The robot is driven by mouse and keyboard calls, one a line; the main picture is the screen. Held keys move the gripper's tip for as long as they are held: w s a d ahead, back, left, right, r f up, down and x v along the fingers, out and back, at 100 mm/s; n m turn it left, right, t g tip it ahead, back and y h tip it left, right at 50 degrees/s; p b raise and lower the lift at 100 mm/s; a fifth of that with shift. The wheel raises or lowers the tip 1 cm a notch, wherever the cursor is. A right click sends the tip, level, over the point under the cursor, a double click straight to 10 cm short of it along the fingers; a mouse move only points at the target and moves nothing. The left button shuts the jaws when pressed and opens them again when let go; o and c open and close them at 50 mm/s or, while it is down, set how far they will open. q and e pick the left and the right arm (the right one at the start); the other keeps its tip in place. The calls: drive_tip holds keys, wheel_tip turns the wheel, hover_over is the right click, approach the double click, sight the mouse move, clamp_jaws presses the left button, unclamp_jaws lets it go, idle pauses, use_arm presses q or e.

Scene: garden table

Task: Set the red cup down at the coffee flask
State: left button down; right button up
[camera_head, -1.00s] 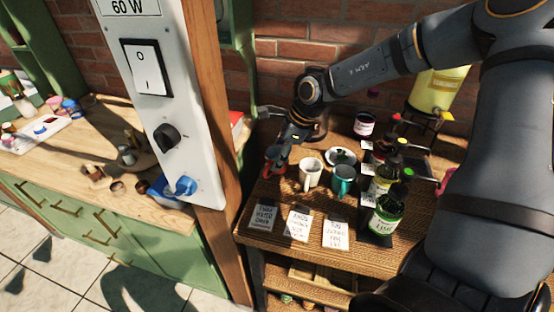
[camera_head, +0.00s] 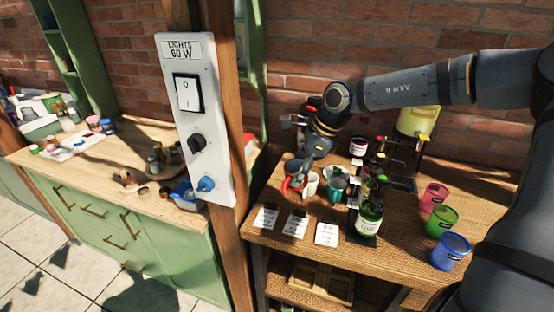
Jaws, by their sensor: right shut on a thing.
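The red cup (camera_head: 292,183) is at the left rear part of the wooden table. My right gripper (camera_head: 304,170) comes down from above and is shut on it. The fingers hide part of the cup, and I cannot tell whether its base touches the table. A white mug (camera_head: 312,184) stands just right of the red cup, partly covered, and a teal mug (camera_head: 336,188) stands right of that. I cannot single out the coffee flask with certainty; my arm hides part of the table's back. My left gripper is not in view.
A green-labelled bottle (camera_head: 369,216) and other bottles stand mid-table. Pink (camera_head: 433,196), green (camera_head: 441,221) and blue (camera_head: 450,251) cups stand at the right. A yellow dispenser (camera_head: 417,119) is behind. Cards lie along the front. A wooden post and switch panel (camera_head: 194,125) rise at the left.

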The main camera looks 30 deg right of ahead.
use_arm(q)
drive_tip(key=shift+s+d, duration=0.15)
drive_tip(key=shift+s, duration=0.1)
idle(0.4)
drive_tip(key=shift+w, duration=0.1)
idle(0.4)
